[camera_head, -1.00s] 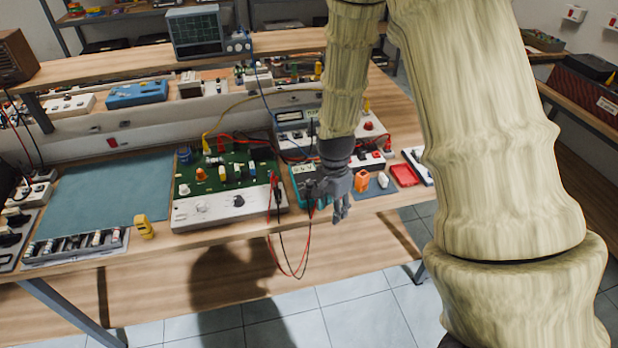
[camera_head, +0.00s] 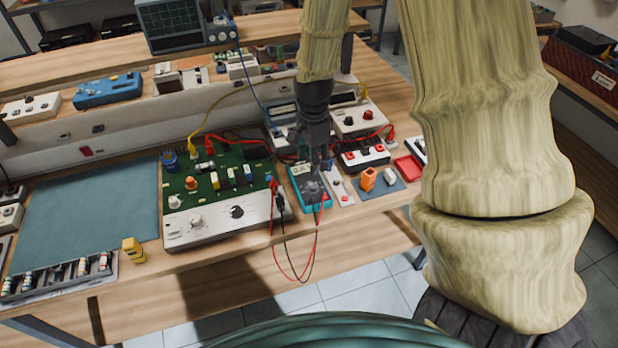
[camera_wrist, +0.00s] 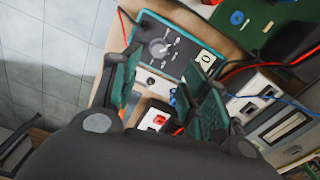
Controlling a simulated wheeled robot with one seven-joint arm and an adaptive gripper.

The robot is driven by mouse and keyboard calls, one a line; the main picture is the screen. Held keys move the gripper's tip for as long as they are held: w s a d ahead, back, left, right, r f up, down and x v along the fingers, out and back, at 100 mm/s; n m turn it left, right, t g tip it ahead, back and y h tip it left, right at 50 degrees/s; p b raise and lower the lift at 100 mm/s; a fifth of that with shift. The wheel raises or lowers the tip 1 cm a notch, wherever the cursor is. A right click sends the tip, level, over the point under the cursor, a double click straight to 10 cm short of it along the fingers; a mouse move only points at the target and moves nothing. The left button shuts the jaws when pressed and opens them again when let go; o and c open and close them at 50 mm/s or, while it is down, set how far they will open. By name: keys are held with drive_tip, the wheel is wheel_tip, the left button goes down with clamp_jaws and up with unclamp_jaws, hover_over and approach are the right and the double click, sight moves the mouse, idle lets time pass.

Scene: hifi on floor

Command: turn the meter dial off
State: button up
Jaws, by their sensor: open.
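The meter (camera_head: 327,203), a teal-edged multimeter with a dark face and a small display, lies on the bench just right of the green circuit board. In the wrist view the meter (camera_wrist: 184,49) shows its round grey dial (camera_wrist: 160,47) with white marks around it. My gripper (camera_head: 319,166) points down above the meter and partly covers it in the head view. In the wrist view my gripper (camera_wrist: 160,70) is open and empty, its two fingers apart, with the dial ahead between and beyond the tips. I see no contact with the dial.
The green circuit board (camera_head: 236,173) with its knobbed panel stands left of the meter. Red and black leads (camera_head: 297,275) hang over the bench's front edge. An orange part (camera_head: 368,180) and a white switch box (camera_head: 362,157) stand close on the right. A blue mat (camera_head: 90,215) lies clear at left.

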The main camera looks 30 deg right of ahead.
sight(313, 185)
drive_tip(key=shift+s+f+p, duration=0.15)
drive_tip(key=shift+f+p, duration=1.15)
drive_tip(key=shift+f, duration=3.6)
clamp_jaws()
